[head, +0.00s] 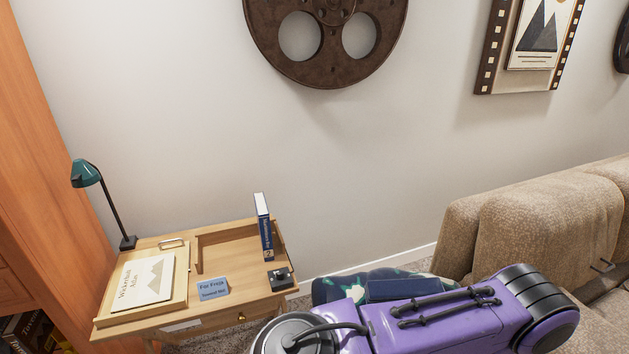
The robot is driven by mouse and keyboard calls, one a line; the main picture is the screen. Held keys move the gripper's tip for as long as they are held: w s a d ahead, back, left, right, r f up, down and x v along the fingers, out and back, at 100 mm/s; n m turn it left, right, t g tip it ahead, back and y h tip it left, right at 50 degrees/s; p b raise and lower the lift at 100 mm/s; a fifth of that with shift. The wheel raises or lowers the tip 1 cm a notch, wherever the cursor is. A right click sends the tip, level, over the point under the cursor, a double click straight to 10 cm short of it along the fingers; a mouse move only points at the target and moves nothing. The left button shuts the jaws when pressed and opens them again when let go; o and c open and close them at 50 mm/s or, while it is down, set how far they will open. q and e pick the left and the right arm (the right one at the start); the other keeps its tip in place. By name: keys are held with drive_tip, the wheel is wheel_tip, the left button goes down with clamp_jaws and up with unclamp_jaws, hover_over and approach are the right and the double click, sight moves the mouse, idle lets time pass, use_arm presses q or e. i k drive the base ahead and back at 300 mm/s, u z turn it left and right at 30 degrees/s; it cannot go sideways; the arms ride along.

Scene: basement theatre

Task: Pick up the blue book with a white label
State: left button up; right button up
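A blue book (264,228) stands upright near the right edge of a small wooden desk (232,256) in the head view. Its narrow spine faces me, with white lettering and a pale patch near its lower end. Its pale top edge shows too. Nothing touches the book from my side. Neither of my grippers is in view. A purple arm section of mine (450,327) crosses the bottom right, in front of the sofa.
On the desk are a green lamp (86,173), a pale atlas (145,280), a blue card (213,287) and a small dark object (280,278) just in front of the book. A beige sofa (550,225) stands right. A wooden cabinet (30,150) rises left.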

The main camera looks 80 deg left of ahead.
sight(261, 206)
drive_tip(key=i, duration=0.35)
drive_tip(key=u, duration=0.9)
